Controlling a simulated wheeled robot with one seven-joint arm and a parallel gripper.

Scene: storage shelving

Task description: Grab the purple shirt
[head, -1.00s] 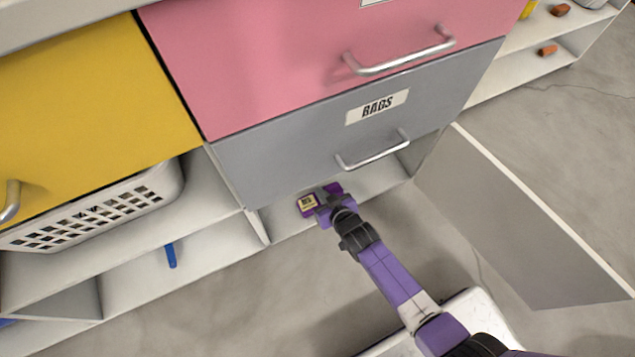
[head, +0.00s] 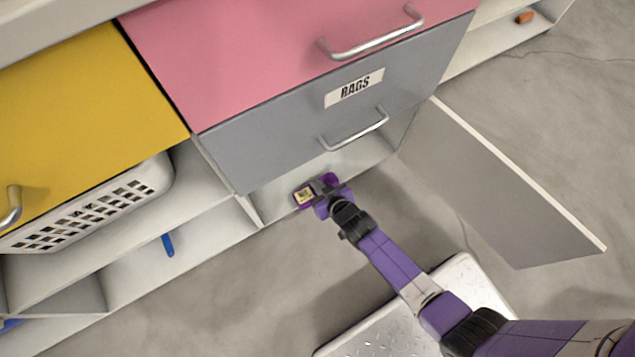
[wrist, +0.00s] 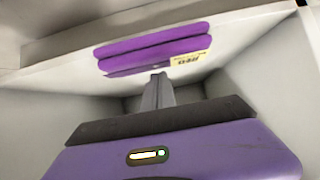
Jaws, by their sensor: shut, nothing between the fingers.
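The purple shirt (wrist: 150,50) is folded in flat layers with a yellow printed tag. In the wrist view it lies in a white compartment just beyond my fingertips. In the head view its purple edge and yellow tag (head: 304,195) show in the low opening under the grey drawer, partly hidden by my gripper (head: 325,190). My gripper is shut and empty. In the wrist view its closed fingers (wrist: 158,80) point at the shirt's near edge, below the middle of the fold; I cannot tell whether they touch it.
The grey drawer (head: 290,140) with its metal handle (head: 355,133) sits just above the opening. A grey door panel (head: 500,190) stands open at right. A white basket (head: 95,210) and a blue object (head: 167,245) are on shelves at left.

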